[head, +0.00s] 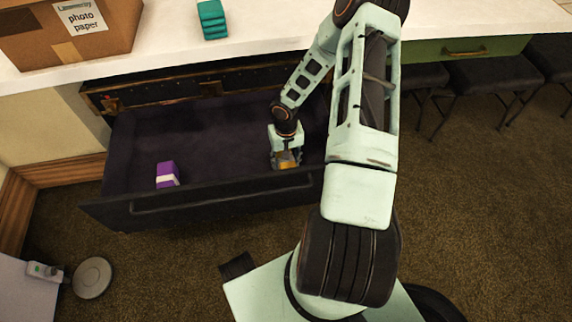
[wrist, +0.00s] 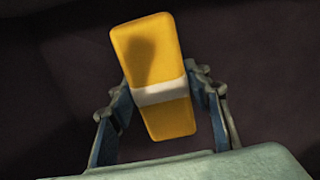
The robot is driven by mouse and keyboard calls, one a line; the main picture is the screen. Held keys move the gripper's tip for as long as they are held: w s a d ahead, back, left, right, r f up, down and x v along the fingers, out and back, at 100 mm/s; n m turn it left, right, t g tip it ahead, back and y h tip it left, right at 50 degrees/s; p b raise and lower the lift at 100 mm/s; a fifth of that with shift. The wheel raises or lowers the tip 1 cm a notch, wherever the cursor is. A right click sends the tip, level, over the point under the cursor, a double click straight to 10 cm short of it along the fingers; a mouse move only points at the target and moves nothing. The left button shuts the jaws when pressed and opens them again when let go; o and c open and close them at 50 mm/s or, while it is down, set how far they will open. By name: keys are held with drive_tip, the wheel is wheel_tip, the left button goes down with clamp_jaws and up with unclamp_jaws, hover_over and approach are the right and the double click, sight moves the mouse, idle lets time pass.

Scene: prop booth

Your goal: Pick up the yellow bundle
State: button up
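The yellow bundle (wrist: 150,60) with a white band lies between the two fingers of my gripper (wrist: 160,92) in the wrist view. It is slightly tilted in that picture, and a shadow falls on its upper part. The fingers stand close along both of its sides; whether they press on it is not clear. In the head view my gripper (head: 287,158) points down inside the dark open drawer (head: 225,140), near its front right. Only part of the yellow bundle (head: 289,165) shows there below the fingers.
A purple bundle (head: 167,173) with a pale band is in the drawer's left part. A teal stack (head: 212,20) and a cardboard box (head: 65,35) stand on the white counter (head: 165,38). The drawer's front wall is close to my gripper. Its middle is clear.

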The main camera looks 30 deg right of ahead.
drive_tip(key=c, duration=0.8)
drive_tip(key=shift+r, duration=0.1)
